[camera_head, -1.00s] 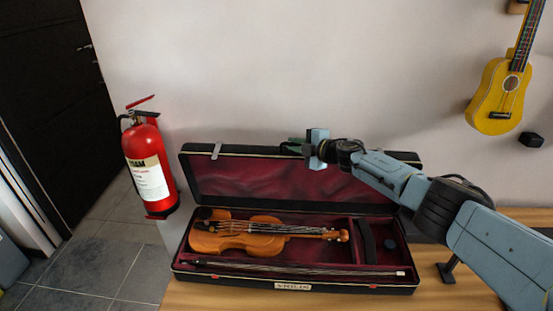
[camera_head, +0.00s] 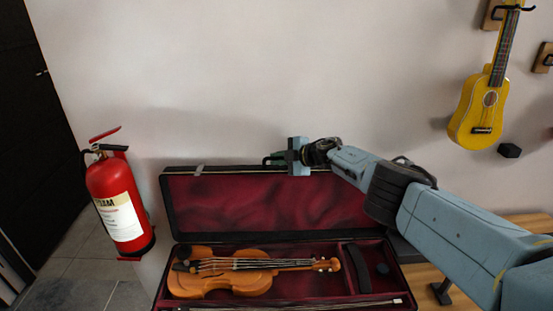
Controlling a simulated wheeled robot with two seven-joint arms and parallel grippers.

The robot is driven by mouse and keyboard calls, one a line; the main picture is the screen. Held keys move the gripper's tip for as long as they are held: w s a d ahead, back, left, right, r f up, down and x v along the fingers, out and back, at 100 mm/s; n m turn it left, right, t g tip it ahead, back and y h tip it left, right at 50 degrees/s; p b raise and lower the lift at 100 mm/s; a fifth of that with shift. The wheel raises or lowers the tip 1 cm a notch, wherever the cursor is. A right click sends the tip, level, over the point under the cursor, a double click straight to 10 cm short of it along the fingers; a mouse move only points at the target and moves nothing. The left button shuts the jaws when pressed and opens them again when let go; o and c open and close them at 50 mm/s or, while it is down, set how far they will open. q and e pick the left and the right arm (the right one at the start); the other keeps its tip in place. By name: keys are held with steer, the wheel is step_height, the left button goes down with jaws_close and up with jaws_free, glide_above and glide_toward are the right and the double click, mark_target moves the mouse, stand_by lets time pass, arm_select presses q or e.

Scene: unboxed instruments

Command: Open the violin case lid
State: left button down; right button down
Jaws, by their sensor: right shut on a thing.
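The violin case (camera_head: 374,293) lies on the wooden table with its lid (camera_head: 250,205) standing up and open at the back. The lid's dark red lining faces me. A brown violin (camera_head: 235,273) lies in the case, with the bow (camera_head: 330,303) along the front. My right gripper (camera_head: 275,160) is at the lid's top edge, near its middle. It is shut on the lid's edge; its fingertips are partly hidden behind the gripper body. My left gripper is out of view.
A red fire extinguisher (camera_head: 118,203) stands left of the case. A yellow ukulele (camera_head: 485,108) hangs on the wall at the right, above my right arm. Bare wooden tabletop (camera_head: 462,280) shows right of the case.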

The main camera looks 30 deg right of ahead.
steer(key=shift+a+f, duration=0.1)
steer(key=c, duration=1.7)
jaws_free()
steer(key=shift+c, duration=0.2)
